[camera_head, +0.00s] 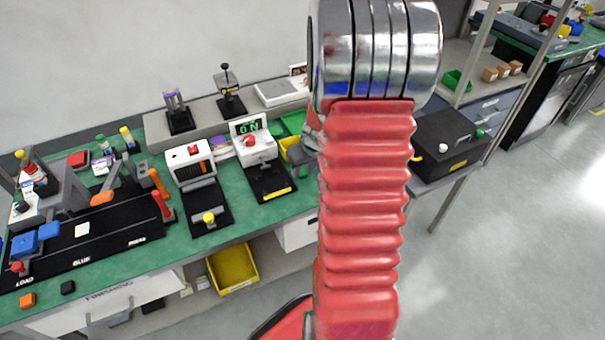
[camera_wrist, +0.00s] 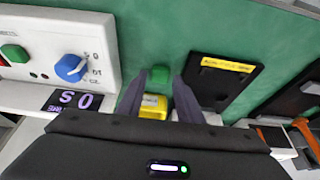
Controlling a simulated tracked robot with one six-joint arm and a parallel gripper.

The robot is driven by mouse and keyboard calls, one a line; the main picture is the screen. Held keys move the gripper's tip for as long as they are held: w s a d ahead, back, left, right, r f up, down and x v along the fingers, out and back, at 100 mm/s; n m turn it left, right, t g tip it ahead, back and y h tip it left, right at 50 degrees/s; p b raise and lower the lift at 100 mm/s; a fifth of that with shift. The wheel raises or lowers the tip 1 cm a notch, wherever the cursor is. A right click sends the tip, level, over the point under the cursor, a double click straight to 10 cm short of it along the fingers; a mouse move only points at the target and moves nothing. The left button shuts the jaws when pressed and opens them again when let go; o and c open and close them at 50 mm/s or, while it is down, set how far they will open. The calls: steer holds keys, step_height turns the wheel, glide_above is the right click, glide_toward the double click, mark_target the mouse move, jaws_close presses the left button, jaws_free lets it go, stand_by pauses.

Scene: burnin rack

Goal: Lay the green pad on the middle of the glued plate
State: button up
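In the wrist view a small green block (camera_wrist: 160,75), which may be the green pad, shows just beyond and between my fingertips. A yellow container (camera_wrist: 153,106) lies below it, between the fingers. My gripper (camera_wrist: 159,80) has its dark fingers apart, with no clear contact on the green block. In the head view a white square plate (camera_head: 82,229) lies on the black track near the GLUE label; I cannot tell whether it bears glue. My gripper is largely hidden behind my red arm, near the yellow bin (camera_head: 288,146) at the bench's right end.
A white panel with a blue knob (camera_wrist: 72,67) stands left of the fingers in the wrist view. A black plate with a yellow label (camera_wrist: 222,77) lies to the right. In the head view, white devices (camera_head: 190,160) stand between the track and my arm.

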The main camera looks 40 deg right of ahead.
mark_target(303, 174)
steer(key=shift+w+f, duration=0.2)
steer(key=shift+f, duration=0.5)
jaws_close()
steer(key=shift+r, duration=0.15)
step_height(303, 174, up, 10)
stand_by(0.8)
stand_by(0.4)
